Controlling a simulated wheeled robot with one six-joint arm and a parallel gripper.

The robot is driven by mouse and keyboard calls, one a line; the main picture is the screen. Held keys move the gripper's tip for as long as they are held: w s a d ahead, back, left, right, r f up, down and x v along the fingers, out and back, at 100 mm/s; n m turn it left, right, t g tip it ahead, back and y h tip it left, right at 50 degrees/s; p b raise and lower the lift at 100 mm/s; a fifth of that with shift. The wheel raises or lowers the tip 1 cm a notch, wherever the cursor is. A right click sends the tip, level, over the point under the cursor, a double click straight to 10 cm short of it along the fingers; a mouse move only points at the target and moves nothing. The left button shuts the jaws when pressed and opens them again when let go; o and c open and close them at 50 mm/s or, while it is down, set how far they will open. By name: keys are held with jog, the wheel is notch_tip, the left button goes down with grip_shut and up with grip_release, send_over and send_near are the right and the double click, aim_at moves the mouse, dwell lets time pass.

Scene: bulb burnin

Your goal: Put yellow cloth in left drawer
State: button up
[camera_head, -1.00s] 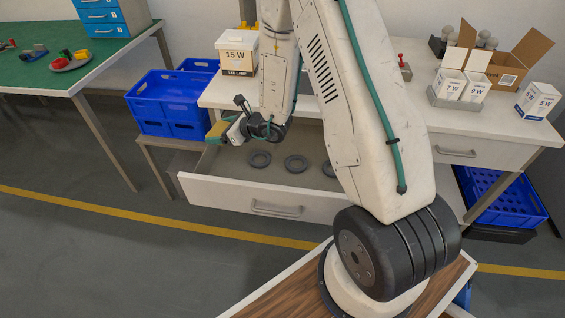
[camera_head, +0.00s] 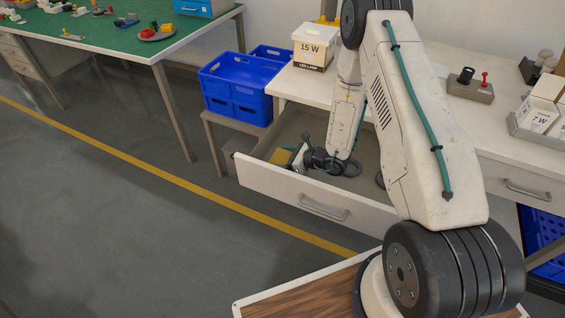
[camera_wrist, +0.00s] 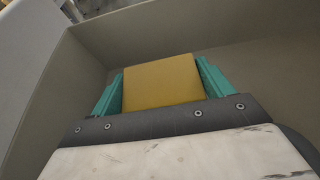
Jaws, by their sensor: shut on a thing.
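The yellow cloth (camera_wrist: 162,82) is a flat, folded block between the two teal fingers of my gripper (camera_wrist: 160,88) in the wrist view. My gripper is shut on it. In the head view the cloth (camera_head: 281,157) shows at the left end of my gripper (camera_head: 290,160), inside the open left drawer (camera_head: 290,190) and below its rim. The drawer's walls (camera_wrist: 88,62) surround the cloth in the wrist view. Whether the cloth touches the drawer floor is hard to tell.
A white 15 W lamp box (camera_head: 315,46) and a grey switch box (camera_head: 470,88) stand on the white desk (camera_head: 455,125). Blue crates (camera_head: 236,90) stand left of the drawer. The right drawer (camera_head: 520,183) is shut.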

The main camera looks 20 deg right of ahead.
jog(key=shift+f, duration=1.2)
jog(key=o, duration=1)
jog(key=shift+f, duration=0.15)
